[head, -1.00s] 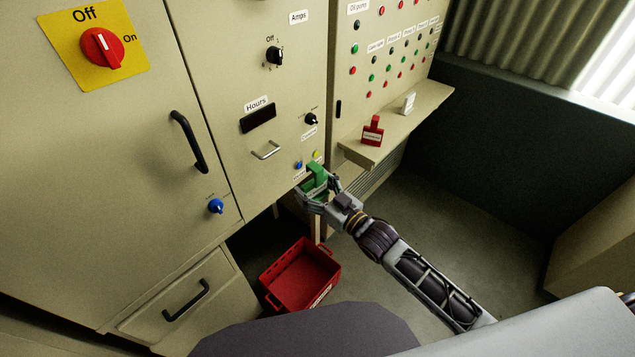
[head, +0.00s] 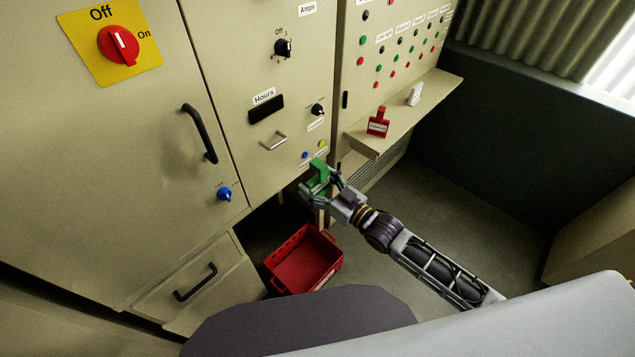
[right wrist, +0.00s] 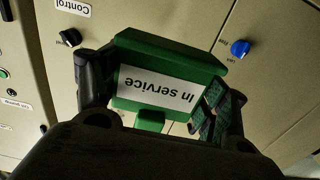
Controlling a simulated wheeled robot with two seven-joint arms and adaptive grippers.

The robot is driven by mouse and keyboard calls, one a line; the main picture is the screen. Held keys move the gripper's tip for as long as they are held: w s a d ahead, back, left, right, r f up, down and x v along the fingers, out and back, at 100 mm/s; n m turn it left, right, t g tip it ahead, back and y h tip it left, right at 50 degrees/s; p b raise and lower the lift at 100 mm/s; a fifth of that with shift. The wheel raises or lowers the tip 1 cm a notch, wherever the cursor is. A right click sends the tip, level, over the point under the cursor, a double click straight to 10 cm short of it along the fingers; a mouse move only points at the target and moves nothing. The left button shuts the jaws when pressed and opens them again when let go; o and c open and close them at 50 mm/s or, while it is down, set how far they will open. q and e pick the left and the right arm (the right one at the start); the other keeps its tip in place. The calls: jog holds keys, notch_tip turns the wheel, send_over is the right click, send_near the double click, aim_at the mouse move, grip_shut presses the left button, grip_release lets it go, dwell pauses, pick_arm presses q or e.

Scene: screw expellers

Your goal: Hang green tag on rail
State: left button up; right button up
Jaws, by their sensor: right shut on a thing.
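The green tag (head: 319,174) is in my right gripper (head: 322,190), in front of the lower edge of the middle cabinet. In the right wrist view the tag (right wrist: 165,75) lies between the two fingers, its white "In service" label upside down in the picture. The fingers are shut on its sides. A small silver bar (head: 273,141) sticks out of the cabinet under the "Hours" display, above and left of the tag; it may be the rail. The tag is apart from this bar. My left gripper is not in view.
A red tag (head: 378,124) and a white tag (head: 415,95) stand on the ledge (head: 445,88) at right. A red crate (head: 335,266) is on the floor below my gripper. Knobs and a black handle (head: 200,134) stick out of the cabinet. Floor at right is clear.

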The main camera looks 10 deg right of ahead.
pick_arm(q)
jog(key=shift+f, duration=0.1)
pick_arm(e)
jog(key=shift+w+a, duration=0.1)
jog(key=shift+w, duration=0.05)
pick_arm(q)
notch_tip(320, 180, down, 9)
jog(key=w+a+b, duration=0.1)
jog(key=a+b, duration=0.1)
jog(key=b, duration=0.7)
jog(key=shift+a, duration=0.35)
pick_arm(e)
jog(key=shift+f+x, duration=0.25)
jog(key=shift+x, duration=2.35)
jog(key=shift+f+x, duration=0.25)
jog(key=shift+x, duration=2.35)
jog(key=shift+f+x, duration=0.25)
jog(key=shift+x, duration=2.35)
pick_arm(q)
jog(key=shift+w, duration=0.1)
pick_arm(e)
jog(key=o, duration=1.1)
